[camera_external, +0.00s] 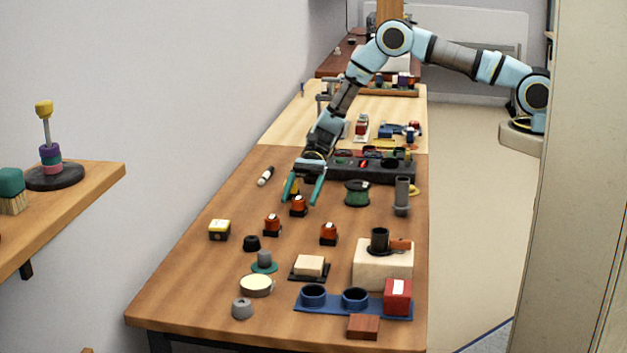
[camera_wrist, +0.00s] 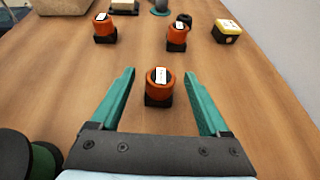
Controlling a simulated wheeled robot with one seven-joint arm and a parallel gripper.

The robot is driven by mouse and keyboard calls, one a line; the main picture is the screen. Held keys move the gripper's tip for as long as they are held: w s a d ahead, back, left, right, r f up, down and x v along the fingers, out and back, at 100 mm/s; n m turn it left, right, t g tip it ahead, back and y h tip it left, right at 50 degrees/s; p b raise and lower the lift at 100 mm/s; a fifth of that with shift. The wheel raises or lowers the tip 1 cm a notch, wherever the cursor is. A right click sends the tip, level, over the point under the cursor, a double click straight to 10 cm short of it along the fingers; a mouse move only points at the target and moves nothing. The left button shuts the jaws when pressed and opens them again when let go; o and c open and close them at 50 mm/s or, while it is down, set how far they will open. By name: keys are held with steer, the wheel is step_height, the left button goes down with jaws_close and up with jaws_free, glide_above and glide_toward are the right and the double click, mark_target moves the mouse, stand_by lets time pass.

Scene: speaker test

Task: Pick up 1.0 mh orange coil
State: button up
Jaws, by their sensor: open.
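Three orange coils on black bases with white labels stand on the wooden table; the label text is too small to read. The nearest orange coil (camera_external: 298,206) (camera_wrist: 158,89) stands upright between the fingers of my gripper (camera_external: 302,198) (camera_wrist: 160,73). My gripper is open, with a teal finger on each side of that coil and a visible gap to both. A second orange coil (camera_external: 272,225) (camera_wrist: 177,36) and a third orange coil (camera_external: 328,234) (camera_wrist: 104,29) stand apart, beyond the fingertips in the wrist view.
A green-and-black spool (camera_external: 357,194) (camera_wrist: 43,160) stands beside my gripper. A yellow-topped block (camera_external: 219,230) (camera_wrist: 227,31) and a small black knob (camera_external: 252,243) lie farther off. A dark tray (camera_external: 370,170) holds several parts behind. Bare table surrounds the coils.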

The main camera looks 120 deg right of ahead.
steer(key=shift+x, duration=0.85)
jaws_close()
